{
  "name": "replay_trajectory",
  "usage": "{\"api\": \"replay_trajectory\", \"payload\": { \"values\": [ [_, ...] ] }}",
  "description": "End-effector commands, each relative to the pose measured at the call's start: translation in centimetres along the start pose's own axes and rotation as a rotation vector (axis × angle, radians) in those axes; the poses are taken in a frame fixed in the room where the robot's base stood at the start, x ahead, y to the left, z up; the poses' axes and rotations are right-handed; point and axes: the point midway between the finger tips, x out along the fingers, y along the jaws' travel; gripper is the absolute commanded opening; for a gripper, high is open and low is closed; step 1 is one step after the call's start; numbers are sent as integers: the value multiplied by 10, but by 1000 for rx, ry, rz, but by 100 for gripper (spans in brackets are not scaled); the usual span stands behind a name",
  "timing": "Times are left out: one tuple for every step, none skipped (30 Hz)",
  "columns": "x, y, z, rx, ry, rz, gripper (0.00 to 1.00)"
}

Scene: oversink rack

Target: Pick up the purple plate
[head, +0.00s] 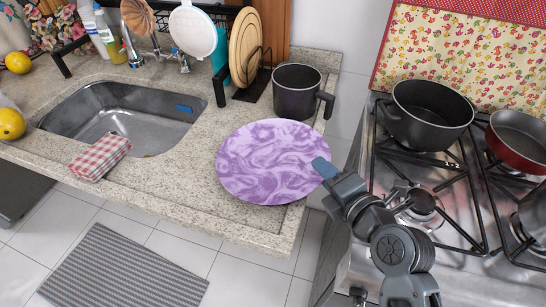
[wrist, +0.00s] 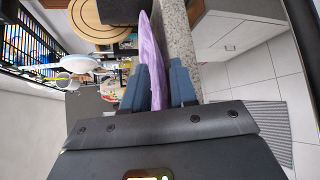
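The purple plate (head: 268,160), marbled in purple and white, is at the right front corner of the speckled counter in the head view. Its right side reaches past the counter's edge. My gripper (head: 322,170) is at the plate's right rim, with one blue fingertip showing over the rim. In the wrist view, the plate (wrist: 157,62) shows nearly edge-on between the two blue fingers of my gripper (wrist: 160,85). The fingers are close together on either side of the rim and look shut on it. Whether the plate still touches the counter is hard to tell.
A dark pot (head: 297,92) stands just behind the plate. The sink (head: 125,118) and a checked cloth (head: 101,157) are to the left. The stove with a black pot (head: 430,115) and a red pan (head: 519,140) is to the right. A grey mat (head: 125,268) lies on the floor.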

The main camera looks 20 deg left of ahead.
Motion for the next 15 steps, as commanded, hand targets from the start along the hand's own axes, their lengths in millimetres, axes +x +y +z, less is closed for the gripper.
{"api": "replay_trajectory", "payload": {
  "values": [
    [0,0,0,0,0,0,22],
    [0,0,0,0,0,0,19],
    [0,0,0,0,0,0,15],
    [0,0,0,0,0,0,12],
    [0,0,0,0,0,0,9],
    [0,0,0,0,0,0,6],
    [0,0,0,0,0,0,3],
    [0,0,0,0,0,0,0],
    [0,0,0,0,0,0,0],
    [0,0,0,0,0,0,0],
    [0,0,0,0,0,0,0],
    [0,0,0,0,0,-1,0],
    [0,0,0,0,0,-1,0],
    [0,0,0,0,0,-1,0],
    [0,0,0,0,0,-1,0]
  ]
}}
